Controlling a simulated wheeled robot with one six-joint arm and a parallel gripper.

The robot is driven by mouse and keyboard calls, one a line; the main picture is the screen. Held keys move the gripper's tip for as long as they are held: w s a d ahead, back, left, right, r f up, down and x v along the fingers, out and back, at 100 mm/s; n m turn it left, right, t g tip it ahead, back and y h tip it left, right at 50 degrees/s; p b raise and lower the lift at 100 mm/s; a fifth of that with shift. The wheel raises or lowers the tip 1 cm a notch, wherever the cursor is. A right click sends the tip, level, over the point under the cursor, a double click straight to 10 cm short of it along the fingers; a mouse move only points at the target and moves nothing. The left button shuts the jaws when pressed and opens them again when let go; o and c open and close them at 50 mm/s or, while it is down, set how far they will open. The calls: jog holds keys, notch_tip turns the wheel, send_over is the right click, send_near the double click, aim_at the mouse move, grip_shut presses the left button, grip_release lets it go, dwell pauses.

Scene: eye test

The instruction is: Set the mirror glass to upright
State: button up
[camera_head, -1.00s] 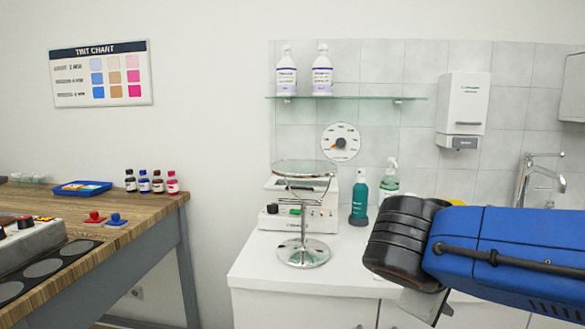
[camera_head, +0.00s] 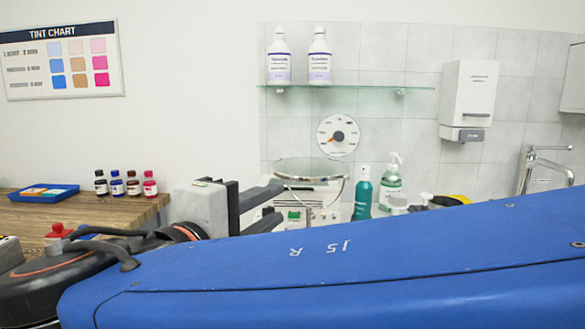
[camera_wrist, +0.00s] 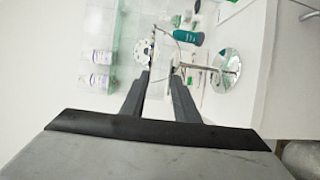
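The mirror (camera_head: 308,168) stands on the white counter, its round glass lying almost flat, seen as a thin ellipse on a curved metal yoke. My gripper (camera_head: 280,202) is in front of it and slightly left, fingers pointing towards the stand, open with nothing between them. In the wrist view, which is turned sideways, the gripper (camera_wrist: 160,75) shows two parted fingers. The mirror's round chrome base (camera_wrist: 230,68) and stem lie beyond the fingertips there; the glass is nearly edge-on and hard to make out. My arm hides the base in the head view.
A green bottle (camera_head: 362,194) and a pump bottle (camera_head: 390,184) stand right of the mirror. A white device (camera_head: 328,213) with a green switch is behind it. A glass shelf (camera_head: 360,88) with two bottles hangs above. Several small bottles and a blue tray (camera_head: 43,193) are left.

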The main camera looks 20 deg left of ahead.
aim_at(290, 168)
jog(key=s+a+r+t, duration=0.1)
jog(key=s+a+r, duration=0.1)
jog(key=a, duration=0.1)
jog(key=shift+y, duration=0.3)
jog(key=w, duration=0.5)
jog(key=w+d, duration=0.1)
jog(key=w, duration=0.5)
jog(key=w+d, duration=0.1)
jog(key=w, duration=0.5)
jog(key=shift+d+f, duration=0.1)
jog(key=shift+f, duration=0.1)
grip_shut()
dwell(0.8)
